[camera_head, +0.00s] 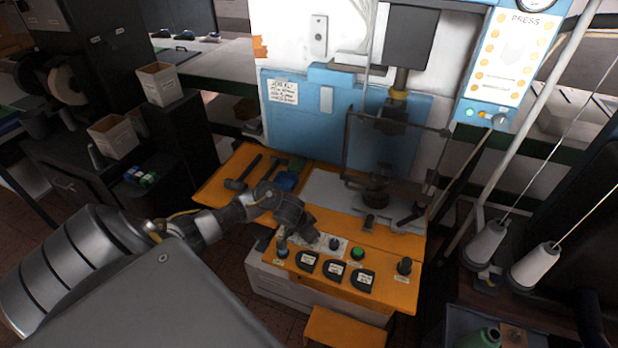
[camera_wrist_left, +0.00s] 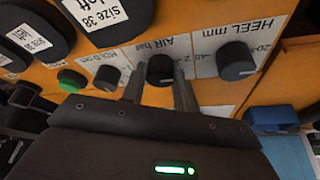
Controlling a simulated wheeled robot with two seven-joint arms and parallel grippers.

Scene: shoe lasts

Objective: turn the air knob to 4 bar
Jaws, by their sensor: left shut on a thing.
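The air knob (camera_wrist_left: 160,69) is a black round knob with a white label reading "AIR bar" behind it in the left wrist view. My left gripper (camera_wrist_left: 160,92) has one finger on each side of this knob and is shut on it. In the head view my left gripper (camera_head: 307,236) reaches down onto the orange panel (camera_head: 385,297) and hides most of the knob. The small scale figures and the pointer are too unclear to read a setting. My right gripper is not in view.
The heel knob (camera_wrist_left: 235,61) and hold knob (camera_wrist_left: 106,78) flank the air knob closely. A green button (camera_head: 357,253) and black size-labelled pads (camera_head: 334,271) share the panel. The press (camera_head: 376,190) stands behind; a hammer (camera_head: 243,172) lies at the left.

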